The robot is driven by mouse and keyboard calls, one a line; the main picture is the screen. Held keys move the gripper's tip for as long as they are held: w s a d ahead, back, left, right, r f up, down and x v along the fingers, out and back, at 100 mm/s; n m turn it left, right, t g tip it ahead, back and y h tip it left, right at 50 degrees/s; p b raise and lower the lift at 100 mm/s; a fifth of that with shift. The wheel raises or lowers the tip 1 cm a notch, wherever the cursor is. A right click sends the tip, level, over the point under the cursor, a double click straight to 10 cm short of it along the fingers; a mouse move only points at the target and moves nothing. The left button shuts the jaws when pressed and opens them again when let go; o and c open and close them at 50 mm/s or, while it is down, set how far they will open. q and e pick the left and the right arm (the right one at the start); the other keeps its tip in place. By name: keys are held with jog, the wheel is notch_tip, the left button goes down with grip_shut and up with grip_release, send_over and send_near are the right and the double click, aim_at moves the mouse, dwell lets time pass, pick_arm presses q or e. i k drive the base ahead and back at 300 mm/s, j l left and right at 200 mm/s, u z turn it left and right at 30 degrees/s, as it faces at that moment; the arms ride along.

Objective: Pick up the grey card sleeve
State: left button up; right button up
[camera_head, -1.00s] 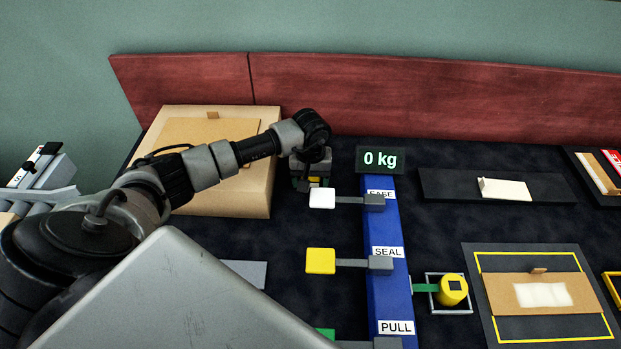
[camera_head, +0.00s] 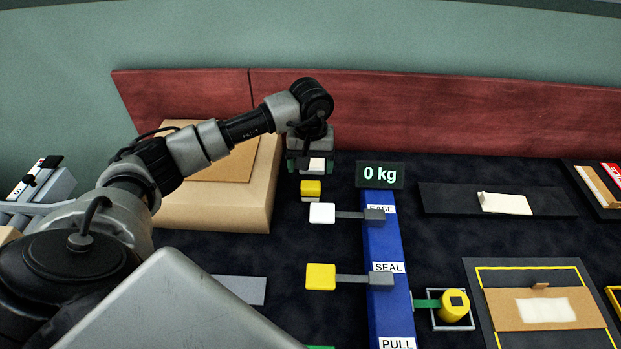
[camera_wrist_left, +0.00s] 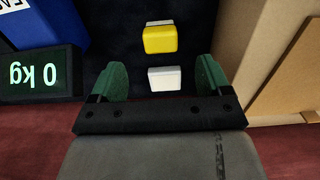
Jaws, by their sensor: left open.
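A flat grey piece (camera_head: 240,289), which looks like the grey card sleeve, lies on the dark table at the lower left of the head view. A large grey shape in the foreground hides part of it. My left gripper (camera_head: 307,165) is open at the back of the table, well behind the grey piece. It also shows in the left wrist view (camera_wrist_left: 160,80), where a white block (camera_wrist_left: 165,79) appears between its fingers with no visible grip. A yellow block (camera_wrist_left: 160,40) lies just beyond. The grey piece is not in the wrist view. My right gripper is not in view.
A cardboard box (camera_head: 240,205) stands left of the left gripper. A blue post (camera_head: 386,245) with labels, paddles and a "0 kg" display (camera_head: 380,174) stands to its right. A red board (camera_head: 430,110) runs along the back. A yellow-marked mat (camera_head: 575,275) lies at right.

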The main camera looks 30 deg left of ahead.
aim_at(251, 290)
jog(key=k+l, duration=1.55)
jog(key=k, duration=0.15)
